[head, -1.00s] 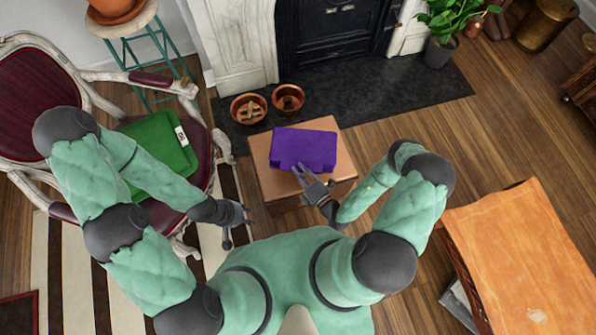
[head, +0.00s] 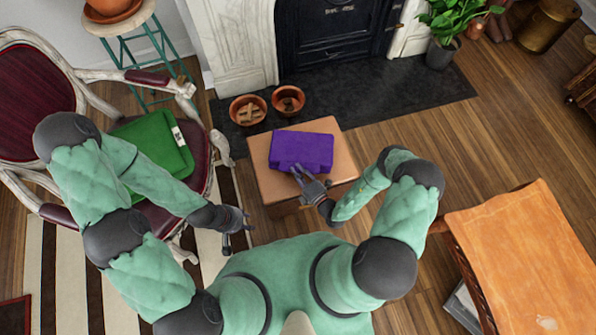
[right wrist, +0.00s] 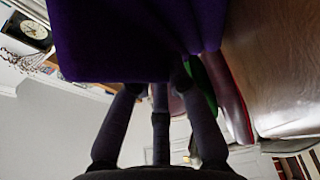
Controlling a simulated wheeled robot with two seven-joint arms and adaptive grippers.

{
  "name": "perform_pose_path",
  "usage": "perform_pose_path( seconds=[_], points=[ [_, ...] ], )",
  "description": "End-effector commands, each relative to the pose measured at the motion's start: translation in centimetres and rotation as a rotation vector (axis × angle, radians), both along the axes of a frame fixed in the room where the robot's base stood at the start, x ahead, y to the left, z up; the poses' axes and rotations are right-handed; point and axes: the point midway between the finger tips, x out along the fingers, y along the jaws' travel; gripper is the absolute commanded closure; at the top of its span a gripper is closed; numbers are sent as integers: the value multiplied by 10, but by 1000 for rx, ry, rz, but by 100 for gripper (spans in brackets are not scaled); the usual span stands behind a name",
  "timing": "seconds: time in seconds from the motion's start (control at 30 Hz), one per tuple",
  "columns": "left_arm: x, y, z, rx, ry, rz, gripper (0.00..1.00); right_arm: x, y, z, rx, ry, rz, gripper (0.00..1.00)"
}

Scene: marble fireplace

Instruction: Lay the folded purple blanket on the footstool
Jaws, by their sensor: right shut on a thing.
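The folded purple blanket (head: 303,150) is over the middle of the tan leather footstool (head: 346,162) in the head view. My right gripper (head: 297,177) is shut on the blanket's near edge. I cannot tell whether the blanket's whole underside touches the stool. My left gripper (head: 240,222) is open and empty, left of the footstool and apart from it.
A green folded cloth (head: 158,148) lies on the armchair (head: 200,165) at left. Two copper bowls (head: 248,109) stand on the dark hearth behind the stool. An orange-covered table (head: 520,250) is at right. Wooden floor right of the stool is clear.

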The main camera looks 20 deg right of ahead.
Motion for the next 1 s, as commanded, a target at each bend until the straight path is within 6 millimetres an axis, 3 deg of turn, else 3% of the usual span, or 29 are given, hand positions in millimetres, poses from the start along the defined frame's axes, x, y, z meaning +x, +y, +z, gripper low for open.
perform_pose_path(
  seconds=[0.13, 0.17, 0.2, 0.23, 0.67, 1.0],
  points=[
    [0, 0, -4, 0, 0, 0, 60, 0, 0, -3, -1, -3, 0, 100],
    [0, 0, -3, 0, 0, 0, 60, 0, 0, -3, 0, 0, 0, 73],
    [0, 0, -3, 0, 0, 0, 60, 0, 0, -3, 0, 0, 0, 62],
    [0, 0, -3, 0, 0, 0, 60, 0, 0, -3, 0, 0, 0, 58],
    [0, 0, 2, 0, 0, 0, 60, 0, 0, 2, 0, 0, 0, 58],
    [0, 0, 11, 0, 0, 0, 60, -41, -18, 1, 1, 3, -6, 58]
  ],
)
